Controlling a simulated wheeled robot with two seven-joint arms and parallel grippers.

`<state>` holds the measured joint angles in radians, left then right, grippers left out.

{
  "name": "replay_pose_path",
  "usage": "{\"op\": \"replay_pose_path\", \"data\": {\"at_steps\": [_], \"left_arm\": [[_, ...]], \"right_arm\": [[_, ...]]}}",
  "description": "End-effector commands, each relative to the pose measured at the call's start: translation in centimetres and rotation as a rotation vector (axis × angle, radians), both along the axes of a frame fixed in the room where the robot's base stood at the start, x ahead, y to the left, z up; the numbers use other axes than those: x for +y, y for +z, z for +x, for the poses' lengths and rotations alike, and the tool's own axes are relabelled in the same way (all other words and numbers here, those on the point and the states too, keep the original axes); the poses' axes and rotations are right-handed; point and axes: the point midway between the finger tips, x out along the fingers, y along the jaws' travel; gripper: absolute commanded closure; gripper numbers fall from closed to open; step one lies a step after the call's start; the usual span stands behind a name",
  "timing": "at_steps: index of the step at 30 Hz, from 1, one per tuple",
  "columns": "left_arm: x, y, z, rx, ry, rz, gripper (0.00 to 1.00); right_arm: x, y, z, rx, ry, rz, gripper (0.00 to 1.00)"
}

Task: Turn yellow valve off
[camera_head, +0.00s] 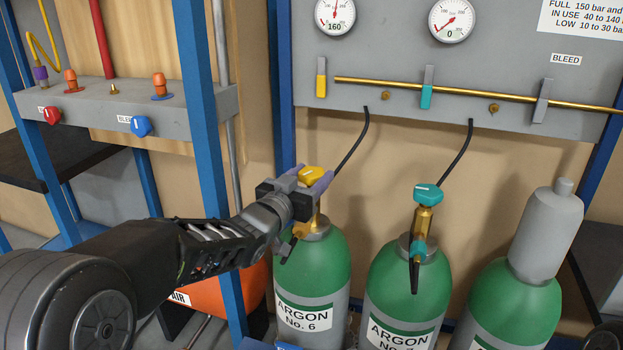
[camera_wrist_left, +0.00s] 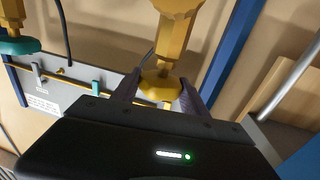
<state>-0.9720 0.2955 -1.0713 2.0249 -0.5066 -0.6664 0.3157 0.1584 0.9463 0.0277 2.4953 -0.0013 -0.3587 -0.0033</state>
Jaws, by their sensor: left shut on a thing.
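The yellow valve (camera_head: 312,175) is a yellow knob on top of the green cylinder labelled Argon No. 6 (camera_head: 315,270). My left gripper (camera_head: 312,182) is shut on the yellow valve, with its purple fingers on either side of the knob. In the left wrist view the yellow valve (camera_wrist_left: 160,82) sits between the fingers of my left gripper (camera_wrist_left: 160,95), below a brass fitting (camera_wrist_left: 178,22). The gripper hides part of the cylinder's neck. My right gripper is not in view.
A second cylinder, Argon No. 7 (camera_head: 408,285), has a teal valve (camera_head: 428,194) to the right. A capped cylinder (camera_head: 520,295) stands further right. A grey panel (camera_head: 440,75) with gauges and a yellow lever (camera_head: 321,84) is behind. A blue post (camera_head: 203,120) stands close beside my left arm.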

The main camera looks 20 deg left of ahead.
Motion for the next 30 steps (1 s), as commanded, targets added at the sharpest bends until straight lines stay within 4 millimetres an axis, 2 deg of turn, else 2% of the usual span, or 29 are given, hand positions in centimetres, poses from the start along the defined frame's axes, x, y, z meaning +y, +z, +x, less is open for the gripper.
{"op": "replay_pose_path", "data": {"at_steps": [1,11,21,30], "left_arm": [[0.8,0.0,0.1,-0.002,-0.016,-0.004,0.89],[0.6,0.1,0.2,0.004,-0.229,0.002,0.89],[0.5,0.2,0.3,0.011,-0.525,0.000,0.89],[0.4,-0.1,0.3,0.009,-0.745,-0.001,0.89]], "right_arm": [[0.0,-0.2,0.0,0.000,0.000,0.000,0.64],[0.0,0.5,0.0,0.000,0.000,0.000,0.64],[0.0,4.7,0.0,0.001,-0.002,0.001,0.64],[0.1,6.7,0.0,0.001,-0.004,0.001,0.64]]}}
